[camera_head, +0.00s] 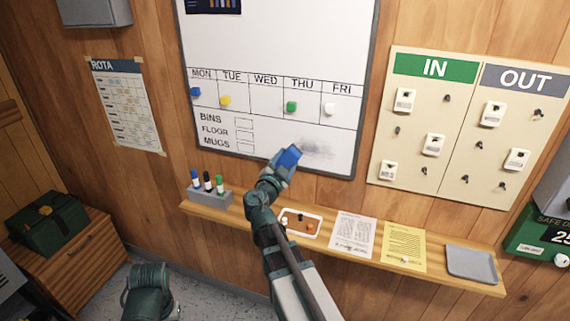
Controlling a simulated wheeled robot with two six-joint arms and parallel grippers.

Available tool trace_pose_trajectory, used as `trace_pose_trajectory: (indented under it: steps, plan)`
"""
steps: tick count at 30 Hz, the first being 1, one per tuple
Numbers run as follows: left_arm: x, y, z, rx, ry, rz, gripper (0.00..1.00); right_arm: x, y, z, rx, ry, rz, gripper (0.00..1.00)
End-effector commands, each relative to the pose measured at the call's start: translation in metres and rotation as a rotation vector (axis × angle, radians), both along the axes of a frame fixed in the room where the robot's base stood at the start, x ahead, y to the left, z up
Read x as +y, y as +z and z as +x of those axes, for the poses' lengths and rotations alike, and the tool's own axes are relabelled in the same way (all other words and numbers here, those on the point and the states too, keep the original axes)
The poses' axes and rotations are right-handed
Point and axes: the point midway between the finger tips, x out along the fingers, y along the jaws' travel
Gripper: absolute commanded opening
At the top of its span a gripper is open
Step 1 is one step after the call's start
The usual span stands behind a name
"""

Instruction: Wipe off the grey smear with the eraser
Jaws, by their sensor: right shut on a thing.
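The grey smear (318,148) is on the lower right part of the whiteboard (280,45), below the THU and FRI columns. The blue eraser (289,156) is in my right gripper (281,165), which is shut on it. The eraser is just left of the smear, at the board's lower part. I cannot tell whether it touches the board. My right gripper and arm hide part of the board's lower edge. A part of my left arm shows at the bottom left, but its gripper is not in view.
Below the board runs a wooden shelf (455,273) with a marker holder (208,199), a small white tray (301,223), papers and a grey tray (471,264). Coloured magnets sit on the board's day row. An IN/OUT panel (463,130) hangs at right.

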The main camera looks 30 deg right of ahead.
Motion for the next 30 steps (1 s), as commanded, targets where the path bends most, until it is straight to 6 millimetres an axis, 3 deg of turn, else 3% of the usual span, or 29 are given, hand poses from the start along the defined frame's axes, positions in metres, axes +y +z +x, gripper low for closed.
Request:
trace_pose_trajectory:
  steps: [12,30]
  plan:
    - [0.000,0.000,0.000,0.000,0.000,0.000,0.50,-0.030,0.000,0.026,0.000,0.000,0.000,0.15]
    - [0.000,0.000,0.000,0.000,0.000,0.000,0.50,-0.032,0.000,0.027,0.000,0.000,0.000,0.15]
